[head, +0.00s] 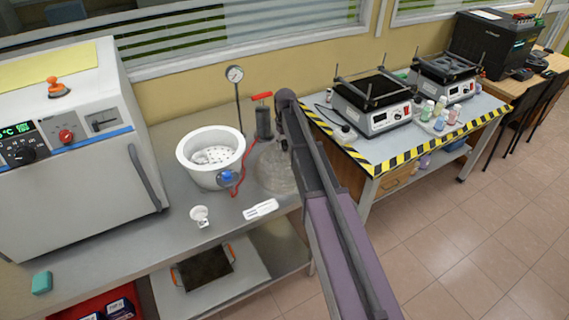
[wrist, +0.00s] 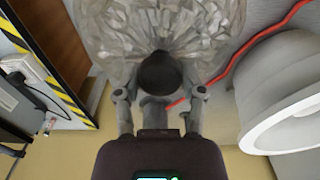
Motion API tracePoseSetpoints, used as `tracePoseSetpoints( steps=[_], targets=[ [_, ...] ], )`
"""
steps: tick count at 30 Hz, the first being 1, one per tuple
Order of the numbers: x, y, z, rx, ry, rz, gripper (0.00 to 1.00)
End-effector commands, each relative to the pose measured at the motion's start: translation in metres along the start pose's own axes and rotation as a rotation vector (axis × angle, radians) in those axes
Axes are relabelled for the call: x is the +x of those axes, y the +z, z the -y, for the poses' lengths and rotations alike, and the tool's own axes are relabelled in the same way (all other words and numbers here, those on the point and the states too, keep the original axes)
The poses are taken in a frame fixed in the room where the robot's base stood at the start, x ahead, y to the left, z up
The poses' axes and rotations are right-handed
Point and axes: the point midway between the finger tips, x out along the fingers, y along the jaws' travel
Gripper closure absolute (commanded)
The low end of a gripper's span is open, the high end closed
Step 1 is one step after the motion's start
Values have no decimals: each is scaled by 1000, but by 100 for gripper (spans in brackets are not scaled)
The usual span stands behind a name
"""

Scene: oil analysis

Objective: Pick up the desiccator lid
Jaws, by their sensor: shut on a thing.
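The desiccator lid is a clear, glass-like dome (head: 274,172) with a dark knob on top. In the head view it is beside the white desiccator bowl (head: 225,178), on its right, partly hidden by my arm. In the wrist view the lid (wrist: 150,28) fills the top middle, with its dark knob (wrist: 160,73) between my fingers. My gripper (wrist: 160,95) is shut on the knob. The bowl is open at the top and shows a perforated plate inside. I cannot tell whether the lid touches the bench.
A pressure gauge (head: 235,74) on a stand and a pump with a red handle (head: 262,97) stand behind the bowl. A red hose (head: 240,180) runs by the bowl. A white oven (head: 80,150) is at left. A striped-edge table (head: 440,140) with shakers is at right.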

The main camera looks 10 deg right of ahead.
Motion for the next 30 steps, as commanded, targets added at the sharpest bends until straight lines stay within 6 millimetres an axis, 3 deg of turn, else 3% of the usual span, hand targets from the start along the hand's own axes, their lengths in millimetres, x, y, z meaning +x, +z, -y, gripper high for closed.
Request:
tracePoseSetpoints(
  steps=[13, 30],
  targets=[
    [-4, 0, 0, -1, 0, 0, 100],
    [-32, 0, 1, -1, 0, 0, 100]
  ],
)
